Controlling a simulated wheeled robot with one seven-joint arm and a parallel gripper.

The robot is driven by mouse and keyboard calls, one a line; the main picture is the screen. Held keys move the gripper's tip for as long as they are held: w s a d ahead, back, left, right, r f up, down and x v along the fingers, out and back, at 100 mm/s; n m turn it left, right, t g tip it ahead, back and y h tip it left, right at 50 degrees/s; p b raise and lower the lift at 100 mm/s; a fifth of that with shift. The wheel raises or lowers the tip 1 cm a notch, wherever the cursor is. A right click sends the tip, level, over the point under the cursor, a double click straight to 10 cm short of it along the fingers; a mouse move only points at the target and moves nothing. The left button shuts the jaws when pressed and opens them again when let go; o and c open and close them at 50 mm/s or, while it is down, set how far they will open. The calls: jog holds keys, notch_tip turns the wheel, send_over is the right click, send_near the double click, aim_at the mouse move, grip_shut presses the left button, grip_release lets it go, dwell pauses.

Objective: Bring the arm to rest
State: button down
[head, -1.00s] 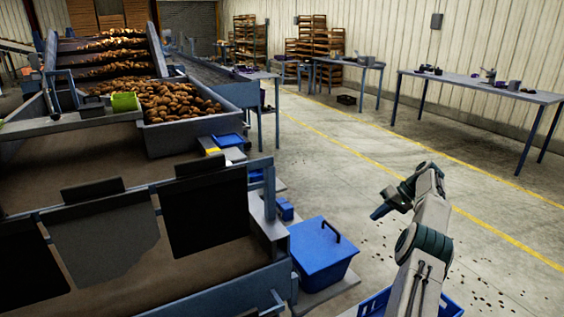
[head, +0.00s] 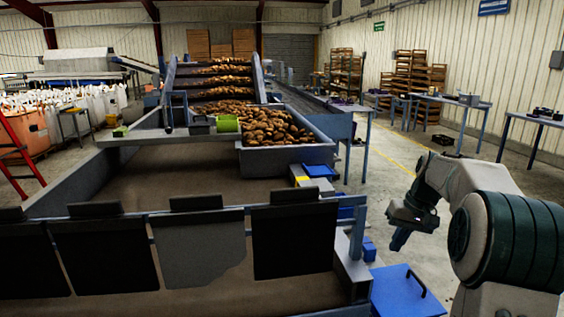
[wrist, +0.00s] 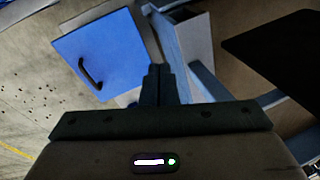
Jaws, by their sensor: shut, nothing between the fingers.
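My gripper (head: 400,240) is on the right in the head view, at the end of my bent arm, pointing down and empty. In the wrist view its fingers (wrist: 158,82) are together with nothing between them. It hangs in the air above and beside the grader's near right corner. A blue lidded box (head: 408,292) with a dark handle stands below it at the bottom of the head view; the same box shows in the wrist view (wrist: 105,52), left of the fingers.
The grader's belt (head: 170,195) fills the left and middle, with dark hanging flaps (head: 292,240) along its near side. Potatoes lie in a grey bin (head: 285,157) farther back. Tables (head: 450,101) stand along the right wall. Open concrete floor (head: 385,170) lies right of the grader.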

jog(key=s+a+r+h, duration=0.1)
jog(key=s+a+r, duration=0.1)
jog(key=s+a, duration=0.55)
jog(key=s+a+f, duration=0.1)
jog(key=s+a, duration=0.1)
jog(key=s, duration=0.5)
jog(key=s+a+f+t+h, duration=0.1)
jog(key=s+a+f, duration=0.1)
jog(key=s, duration=0.4)
jog(key=s+a+f, duration=0.2)
jog(key=s, duration=0.5)
jog(key=shift+s+a+f+n+t+h, duration=0.25)
jog(key=shift+s+a+n+t+h, duration=0.05)
jog(key=shift+t, duration=0.1)
